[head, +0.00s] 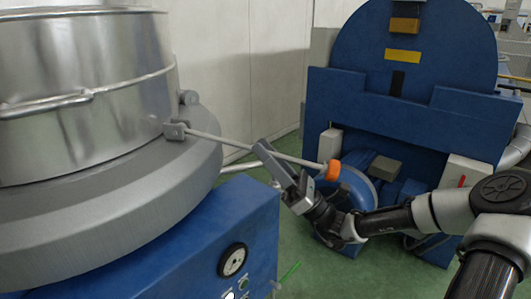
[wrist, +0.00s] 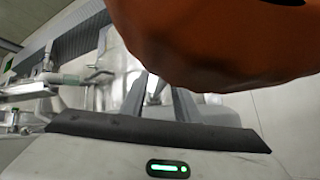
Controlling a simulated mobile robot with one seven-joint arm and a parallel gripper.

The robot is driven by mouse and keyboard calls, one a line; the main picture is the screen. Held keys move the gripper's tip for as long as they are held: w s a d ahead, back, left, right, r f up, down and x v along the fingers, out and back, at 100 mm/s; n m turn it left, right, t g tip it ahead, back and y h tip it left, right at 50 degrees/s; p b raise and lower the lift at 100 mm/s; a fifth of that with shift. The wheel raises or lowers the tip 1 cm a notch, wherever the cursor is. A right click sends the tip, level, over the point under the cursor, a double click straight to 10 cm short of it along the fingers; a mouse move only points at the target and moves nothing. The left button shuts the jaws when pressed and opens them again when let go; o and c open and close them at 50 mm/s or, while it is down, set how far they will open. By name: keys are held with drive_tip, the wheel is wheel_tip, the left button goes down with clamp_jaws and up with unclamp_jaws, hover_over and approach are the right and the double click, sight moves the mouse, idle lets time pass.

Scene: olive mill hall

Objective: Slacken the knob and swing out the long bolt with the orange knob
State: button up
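The long bolt (head: 222,142) is a thin grey rod. It runs from a small bracket (head: 175,131) on the round vessel's rim outward to the right, sloping slightly down. Its orange knob (head: 333,170) is at the outer end, well clear of the vessel. My gripper (head: 281,165) is at the rod just left of the knob, with its fingers apart. In the wrist view the knob (wrist: 215,45) fills the upper middle, close to the camera. The gripper's fingers (wrist: 160,100) show below it with a gap between them. I cannot tell whether a finger touches the rod.
The steel vessel (head: 75,90) with its thick grey rim (head: 110,200) stands at the left on a blue base (head: 200,250) with a round gauge (head: 232,260). A large blue machine (head: 410,110) stands behind at the right. Green floor (head: 310,270) lies open between them.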

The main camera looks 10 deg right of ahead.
drive_tip(key=shift+w+a+r, duration=0.1)
drive_tip(key=shift+c, duration=0.5)
clamp_jaws()
wheel_tip(320, 180, up, 2)
drive_tip(key=p, duration=0.5)
drive_tip(key=shift+r+g, duration=0.25)
drive_tip(key=shift+g, duration=0.15)
drive_tip(key=r+h+p, duration=0.1)
drive_tip(key=p, duration=0.3)
drive_tip(key=shift+r+n+g, duration=0.25)
drive_tip(key=shift+n+g, duration=0.05)
drive_tip(key=shift+f, duration=0.15)
